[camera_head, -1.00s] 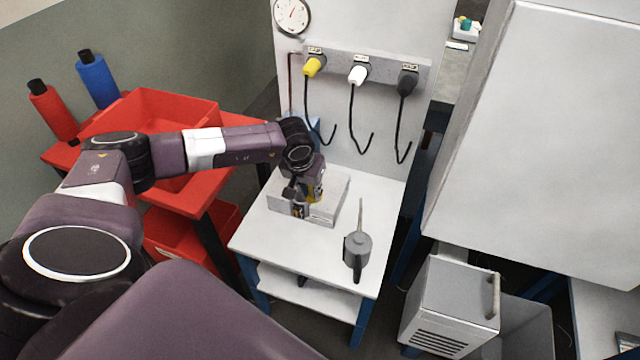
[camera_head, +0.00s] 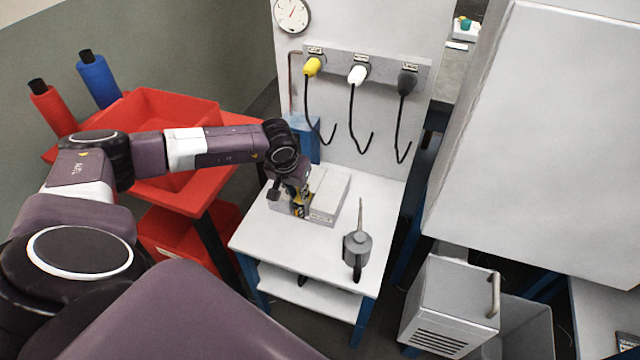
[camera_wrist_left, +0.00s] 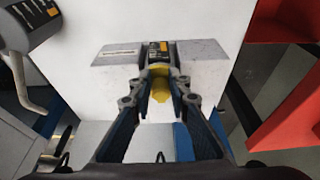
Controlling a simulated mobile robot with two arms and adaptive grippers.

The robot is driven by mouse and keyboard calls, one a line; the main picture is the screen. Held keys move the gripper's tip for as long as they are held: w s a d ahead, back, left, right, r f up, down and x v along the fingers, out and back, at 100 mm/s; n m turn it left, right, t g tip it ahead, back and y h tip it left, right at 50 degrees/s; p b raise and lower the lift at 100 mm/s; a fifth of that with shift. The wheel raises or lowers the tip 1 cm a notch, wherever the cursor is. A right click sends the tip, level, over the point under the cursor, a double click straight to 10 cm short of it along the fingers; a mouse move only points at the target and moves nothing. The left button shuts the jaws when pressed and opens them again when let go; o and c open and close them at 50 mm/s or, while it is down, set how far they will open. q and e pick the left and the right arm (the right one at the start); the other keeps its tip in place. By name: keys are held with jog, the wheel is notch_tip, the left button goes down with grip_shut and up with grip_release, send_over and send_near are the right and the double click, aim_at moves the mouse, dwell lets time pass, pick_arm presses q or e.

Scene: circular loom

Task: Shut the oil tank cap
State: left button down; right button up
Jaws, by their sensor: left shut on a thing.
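The oil tank, a light grey box (camera_head: 332,195), sits on the white table; it also fills the middle of the left wrist view (camera_wrist_left: 207,68). A yellow cap-like part (camera_wrist_left: 160,84) with a dark labelled piece above it shows between the fingers of my left gripper (camera_wrist_left: 160,76), which is shut on it. In the head view my left gripper (camera_head: 298,208) is low over the front left part of the tank, with a bit of yellow at its tips. The arm and fingers hide part of the tank there. My right gripper is in neither view.
A grey oil can (camera_head: 357,245) with a thin upright spout stands right of the tank. A panel (camera_head: 355,120) with three hanging cables rises behind. Red bins (camera_head: 150,110) stand left of the table (camera_head: 300,255). The table's front is clear.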

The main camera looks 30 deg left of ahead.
pick_arm(q)
jog(key=c, duration=1.8)
grip_release()
jog(key=shift+a, duration=0.5)
jog(key=shift+o, duration=0.9)
jog(key=shift+w+d+f, duration=0.1)
jog(key=shift+w+d, duration=0.05)
jog(key=shift+w, duration=0.05)
jog(key=shift+d, duration=0.1)
jog(key=shift+s+r+p, duration=0.25)
jog(key=shift+r+p, duration=0.1)
jog(key=s+d+r+p, duration=0.1)
jog(key=s+r+p, duration=0.2)
jog(key=s, duration=0.2)
jog(key=shift+s+d+r, duration=0.15)
jog(key=shift+d+r, duration=0.05)
jog(key=shift+d, duration=0.15)
